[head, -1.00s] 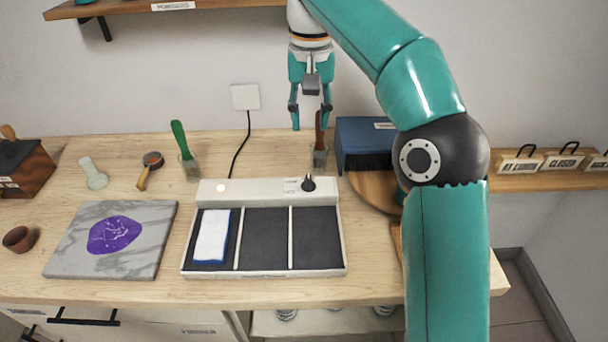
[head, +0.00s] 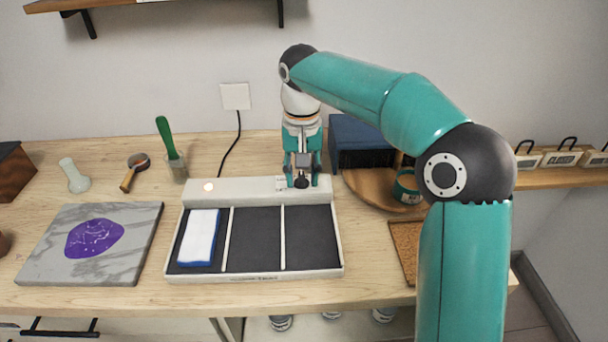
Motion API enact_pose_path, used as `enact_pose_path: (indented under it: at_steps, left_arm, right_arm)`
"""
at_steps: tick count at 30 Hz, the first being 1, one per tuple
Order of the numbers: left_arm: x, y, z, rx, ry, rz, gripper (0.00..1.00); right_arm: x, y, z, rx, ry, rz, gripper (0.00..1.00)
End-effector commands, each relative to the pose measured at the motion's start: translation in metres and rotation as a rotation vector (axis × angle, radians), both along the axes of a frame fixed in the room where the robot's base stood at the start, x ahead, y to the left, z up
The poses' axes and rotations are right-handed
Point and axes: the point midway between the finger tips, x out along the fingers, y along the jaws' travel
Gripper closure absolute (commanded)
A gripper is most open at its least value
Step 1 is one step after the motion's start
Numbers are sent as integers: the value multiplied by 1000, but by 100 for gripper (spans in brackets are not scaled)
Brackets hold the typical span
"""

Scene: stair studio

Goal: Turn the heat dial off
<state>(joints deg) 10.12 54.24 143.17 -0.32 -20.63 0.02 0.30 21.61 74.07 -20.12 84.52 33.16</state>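The heat dial (head: 301,182) is a small black knob on the white back panel of the warming tray (head: 255,272), near the panel's right end. A lit indicator lamp (head: 208,187) glows at the panel's left end. My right gripper (head: 301,181) points down over the dial, with one finger on each side of it. The fingers look apart; whether they touch the dial I cannot tell. My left gripper is not in view.
A white and blue block (head: 199,238) lies in the tray's left compartment. A marble slab (head: 45,265) with a purple patch (head: 94,238) is at the left. A green-handled tool (head: 166,138) stands in a holder behind. A blue box (head: 358,142) and a round wooden board (head: 362,188) are right of my gripper.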

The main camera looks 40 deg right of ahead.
Motion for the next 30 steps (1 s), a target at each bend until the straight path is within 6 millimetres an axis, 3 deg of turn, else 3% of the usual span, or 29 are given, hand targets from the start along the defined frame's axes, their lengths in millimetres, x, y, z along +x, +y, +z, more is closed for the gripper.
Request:
enact_pose_path:
  at_steps: [7, 14, 17, 18, 30]
  left_arm:
    - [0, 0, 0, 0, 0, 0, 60]
    - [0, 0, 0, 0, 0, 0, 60]
    - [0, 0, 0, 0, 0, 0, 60]
    - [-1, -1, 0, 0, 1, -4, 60]
    - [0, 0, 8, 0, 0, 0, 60]
  right_arm:
    - [0, 0, -1, 0, 0, 1, 61]
    - [0, 1, 0, -1, 1, 1, 100]
    - [0, 0, 0, 0, 1, 1, 100]
    - [-1, -9, -1, 0, 1, -6, 100]
    - [-1, -1, 1, -4, 3, 70, 100]
